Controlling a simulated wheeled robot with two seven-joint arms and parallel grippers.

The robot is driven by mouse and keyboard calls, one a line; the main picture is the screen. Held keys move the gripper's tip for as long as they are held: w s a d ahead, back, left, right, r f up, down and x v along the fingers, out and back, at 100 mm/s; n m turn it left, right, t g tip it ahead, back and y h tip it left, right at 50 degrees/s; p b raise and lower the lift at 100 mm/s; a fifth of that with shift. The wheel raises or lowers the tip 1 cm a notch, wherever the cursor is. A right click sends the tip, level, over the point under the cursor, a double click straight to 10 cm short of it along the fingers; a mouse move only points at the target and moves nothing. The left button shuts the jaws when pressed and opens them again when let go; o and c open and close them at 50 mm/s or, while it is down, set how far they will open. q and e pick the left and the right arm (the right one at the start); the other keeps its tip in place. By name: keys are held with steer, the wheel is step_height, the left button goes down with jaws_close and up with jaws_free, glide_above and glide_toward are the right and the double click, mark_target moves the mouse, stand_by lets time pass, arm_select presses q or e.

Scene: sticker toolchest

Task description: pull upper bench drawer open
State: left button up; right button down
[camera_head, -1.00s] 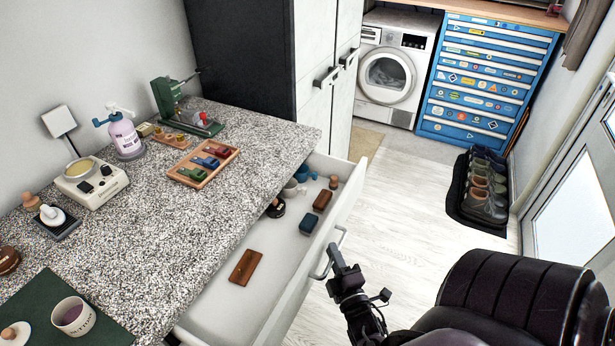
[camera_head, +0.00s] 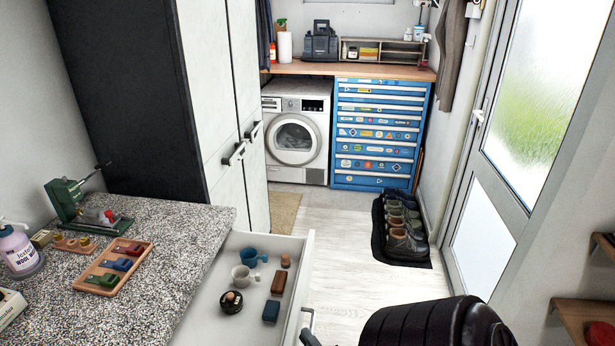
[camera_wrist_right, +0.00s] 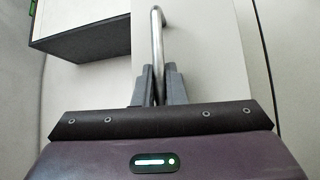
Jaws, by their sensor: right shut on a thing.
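The upper bench drawer (camera_head: 240,318) stands pulled out from under the granite-topped bench (camera_head: 176,262). Its curved metal bar handle (camera_head: 307,316) is on the front panel at the bottom of the head view. In the right wrist view my right gripper (camera_wrist_right: 157,72) is shut on this handle (camera_wrist_right: 157,40), with one finger on each side of the bar. In the head view only a small dark part of my right gripper (camera_head: 309,338) shows at the bottom edge. My left gripper is not in view.
In the drawer lie a blue cup (camera_head: 250,258), a white cup (camera_head: 244,278), a dark round item (camera_head: 231,302) and several small blocks. Shoes (camera_head: 402,230) stand on a black mat by the door. The light floor (camera_head: 345,265) beyond the drawer is clear.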

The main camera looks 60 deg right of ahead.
steer(key=c, duration=1.8)
jaws_free()
steer(key=shift+o, duration=0.2)
steer(key=shift+s, duration=0.1)
steer(key=b+v, duration=0.1)
steer(key=v, duration=0.6)
steer(key=shift+s+a+b, duration=0.15)
steer(key=shift+s+b, duration=0.15)
steer(key=shift+b, duration=0.05)
steer(key=shift+f, duration=0.1)
